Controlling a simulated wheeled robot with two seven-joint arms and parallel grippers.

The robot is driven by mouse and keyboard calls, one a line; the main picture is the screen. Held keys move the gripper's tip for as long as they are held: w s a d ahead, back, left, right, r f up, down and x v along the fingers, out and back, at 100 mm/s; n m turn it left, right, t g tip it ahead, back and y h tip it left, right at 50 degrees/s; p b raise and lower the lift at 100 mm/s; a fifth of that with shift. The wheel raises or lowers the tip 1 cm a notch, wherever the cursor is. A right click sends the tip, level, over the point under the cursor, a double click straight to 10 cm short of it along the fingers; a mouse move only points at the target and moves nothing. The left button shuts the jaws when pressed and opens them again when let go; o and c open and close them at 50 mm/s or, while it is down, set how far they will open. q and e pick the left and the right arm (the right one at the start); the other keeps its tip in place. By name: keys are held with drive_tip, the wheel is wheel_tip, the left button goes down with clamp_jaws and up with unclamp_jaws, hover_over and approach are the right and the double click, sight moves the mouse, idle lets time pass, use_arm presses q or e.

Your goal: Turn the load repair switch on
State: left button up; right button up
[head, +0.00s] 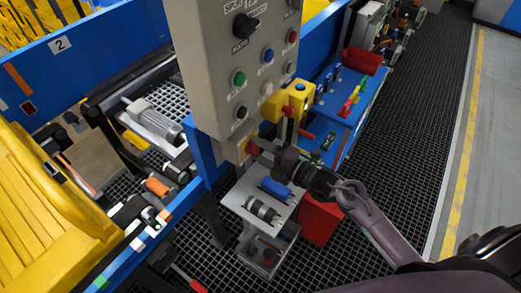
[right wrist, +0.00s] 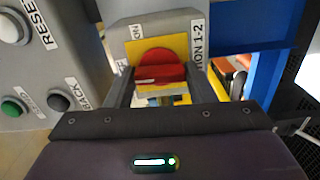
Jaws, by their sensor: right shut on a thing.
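A red rotary switch handle on a yellow plate (right wrist: 145,45) sits on a grey box in the right wrist view. The visible part of the box's label reads "TION 1-2"; I cannot read the words "load repair" anywhere. My right gripper (right wrist: 162,80) is shut on the red switch handle (right wrist: 158,58), with one finger on each side. In the head view my right gripper (head: 262,150) reaches in from the right, below the grey control panel (head: 225,75), and mostly hides the handle. My left gripper is not in view.
The panel carries a black rotary switch (head: 246,25) and several buttons, including a green one (head: 238,78). A yellow box (head: 297,97) and a blue cabinet (head: 345,115) stand close behind my right gripper. A grey tray (head: 238,200) with cylinders lies below it.

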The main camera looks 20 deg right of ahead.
drive_tip(key=m, duration=0.4)
drive_tip(key=shift+p, duration=0.3)
drive_tip(key=m+p, duration=0.1)
drive_tip(key=m, duration=0.3)
drive_tip(key=shift+m, duration=0.3)
drive_tip(key=m+p, duration=0.1)
drive_tip(key=m, duration=0.3)
drive_tip(key=shift+p, duration=0.3)
drive_tip(key=shift+m+p, duration=0.7)
drive_tip(key=shift+m, duration=1.6)
drive_tip(key=shift+f, duration=0.1)
drive_tip(key=o, duration=1)
drive_tip(key=shift+s+d, duration=0.1)
